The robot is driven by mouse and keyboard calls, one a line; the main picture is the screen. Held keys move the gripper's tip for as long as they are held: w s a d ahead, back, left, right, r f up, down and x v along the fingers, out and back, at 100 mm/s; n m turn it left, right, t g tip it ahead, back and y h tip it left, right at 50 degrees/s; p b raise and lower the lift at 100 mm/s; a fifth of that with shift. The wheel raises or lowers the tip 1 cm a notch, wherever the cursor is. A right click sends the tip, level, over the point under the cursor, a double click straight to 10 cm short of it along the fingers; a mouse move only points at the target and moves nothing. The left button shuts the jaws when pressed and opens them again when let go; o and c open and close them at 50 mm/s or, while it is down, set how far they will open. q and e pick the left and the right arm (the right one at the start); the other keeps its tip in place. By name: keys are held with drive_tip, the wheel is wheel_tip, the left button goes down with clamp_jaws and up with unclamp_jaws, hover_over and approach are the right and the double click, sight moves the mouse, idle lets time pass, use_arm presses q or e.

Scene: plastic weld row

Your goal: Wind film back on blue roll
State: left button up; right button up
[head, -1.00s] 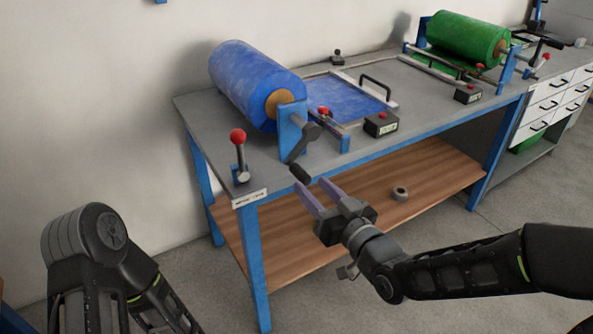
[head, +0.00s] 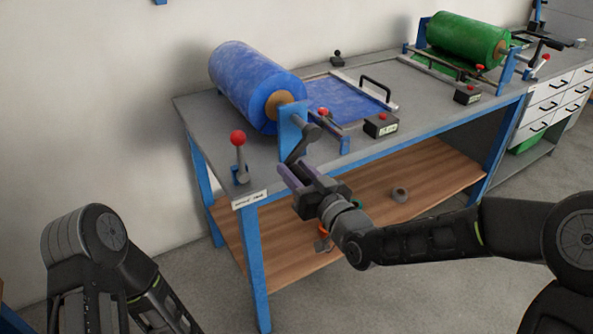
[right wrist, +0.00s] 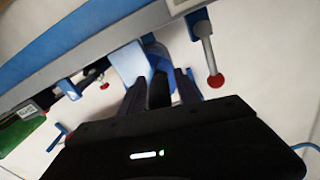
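The blue roll (head: 250,82) lies on its stand at the left end of the bench. A sheet of blue film (head: 345,101) is spread flat on the bench to its right. A dark crank (head: 303,143) sits on the roll's near end, and its arm slants down to the left. My right gripper (head: 293,172) is at the crank's handle, which its fingers hide in the head view. In the right wrist view the black handle (right wrist: 160,91) lies between the two fingers, with little or no gap. My left gripper is outside the head view; only the left arm shows.
A lever with a red knob (head: 238,138) stands left of the crank, near my right gripper. A red-button box (head: 380,125) and a black-handled bar (head: 368,90) sit by the film. A green roll (head: 467,40) stands farther right. A wooden shelf (head: 440,175) lies below.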

clamp_jaws()
drive_tip(key=shift+s+a+r, duration=0.1)
drive_tip(key=shift+a, duration=0.1)
idle(1.0)
